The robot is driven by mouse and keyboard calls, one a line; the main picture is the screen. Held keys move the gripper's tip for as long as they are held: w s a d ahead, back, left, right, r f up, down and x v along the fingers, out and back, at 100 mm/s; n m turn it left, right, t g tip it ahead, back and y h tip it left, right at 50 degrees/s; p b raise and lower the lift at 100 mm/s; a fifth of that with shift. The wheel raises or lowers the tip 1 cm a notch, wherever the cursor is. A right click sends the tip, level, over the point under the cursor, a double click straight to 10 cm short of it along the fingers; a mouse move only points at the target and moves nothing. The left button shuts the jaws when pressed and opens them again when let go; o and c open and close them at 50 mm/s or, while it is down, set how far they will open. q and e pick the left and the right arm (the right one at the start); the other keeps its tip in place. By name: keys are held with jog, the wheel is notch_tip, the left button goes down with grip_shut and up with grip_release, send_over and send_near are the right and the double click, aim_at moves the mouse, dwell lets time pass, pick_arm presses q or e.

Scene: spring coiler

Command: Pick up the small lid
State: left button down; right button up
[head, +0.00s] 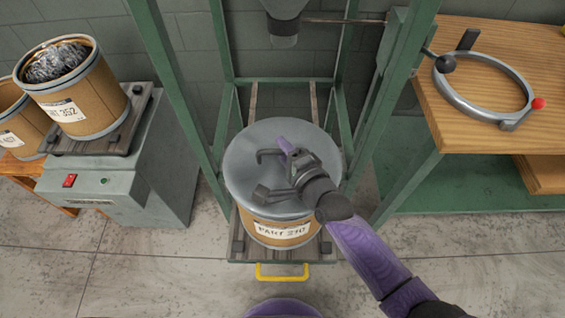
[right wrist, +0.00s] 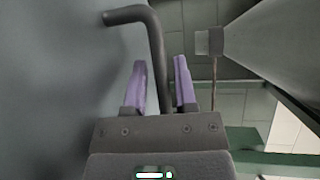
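The lid (head: 245,170) is a round grey metal disc lying on a cardboard drum labelled PART 270 (head: 283,232). A dark bent-bar handle (head: 268,190) is on its top, partly hidden by my right gripper. My right gripper (head: 288,147) is over the lid at the handle. In the right wrist view its two purple fingers (right wrist: 160,80) stand apart, with the dark handle bar (right wrist: 155,40) running between them. I see gaps beside the bar, so the fingers do not look closed on it. The lid's grey surface (right wrist: 50,90) fills the left of that view. My left gripper is out of view.
Green frame posts (head: 175,80) rise on both sides of the drum, with a grey nozzle (head: 284,30) above. A tilted drum of wire (head: 85,95) stands on a machine at left. A wooden table (head: 490,130) at right holds a clamp ring (head: 440,88).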

grip_shut()
dwell(1.4)
